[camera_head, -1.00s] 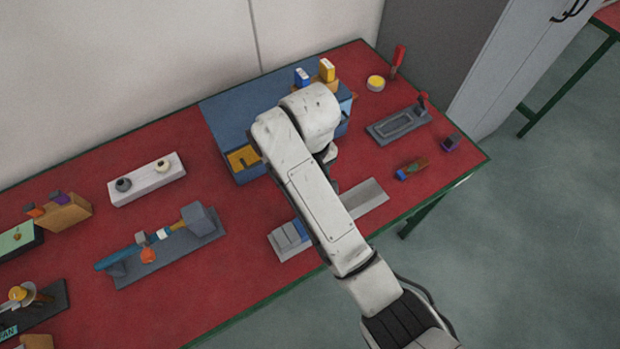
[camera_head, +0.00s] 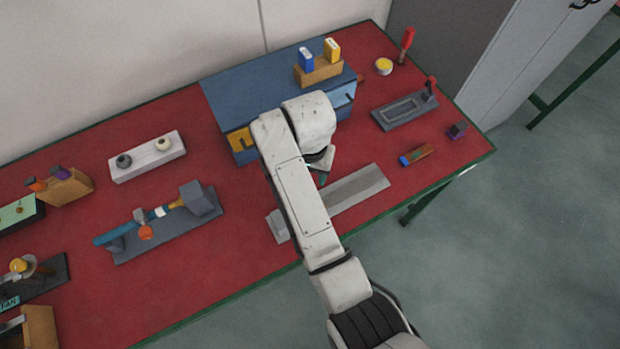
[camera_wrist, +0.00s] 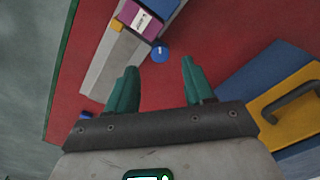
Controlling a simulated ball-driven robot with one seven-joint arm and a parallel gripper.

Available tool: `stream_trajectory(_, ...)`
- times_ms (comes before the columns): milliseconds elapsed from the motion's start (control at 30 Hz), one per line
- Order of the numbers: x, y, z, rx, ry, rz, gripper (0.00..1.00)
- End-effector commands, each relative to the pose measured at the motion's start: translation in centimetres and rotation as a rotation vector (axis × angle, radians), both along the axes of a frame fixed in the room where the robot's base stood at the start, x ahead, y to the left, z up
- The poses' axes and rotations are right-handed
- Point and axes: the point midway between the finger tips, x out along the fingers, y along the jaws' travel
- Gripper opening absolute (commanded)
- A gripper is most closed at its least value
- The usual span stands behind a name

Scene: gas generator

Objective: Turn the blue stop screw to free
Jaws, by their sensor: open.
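The blue stop screw (camera_wrist: 159,54) shows in the wrist view as a small round blue knob beside a grey rail (camera_wrist: 105,70). A purple block with a white label (camera_wrist: 138,18) sits on the rail next to it. My gripper (camera_wrist: 160,66) is open and empty, its two green fingers apart, with the knob appearing between and just beyond the fingertips. I cannot tell the height gap. In the head view the grey rail (camera_head: 358,190) lies near the bench's front edge; my arm hides the knob and most of my gripper.
A blue cabinet (camera_head: 238,100) with a yellow front part (camera_head: 240,139) stands behind my arm; its handle (camera_wrist: 290,100) shows at the wrist view's right. A small blue-and-orange block (camera_head: 416,155) and a grey tray (camera_head: 405,110) lie to the right.

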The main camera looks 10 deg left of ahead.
Motion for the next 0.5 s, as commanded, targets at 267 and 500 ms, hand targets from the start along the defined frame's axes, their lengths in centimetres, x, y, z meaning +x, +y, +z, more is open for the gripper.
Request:
stream_trajectory(267, 0.0, 0.0, -3.9, -0.001, 0.001, 0.001, 0.53)
stream_trajectory(500, 0.0, 0.0, -5.0, 0.000, 0.000, 0.001, 0.53)
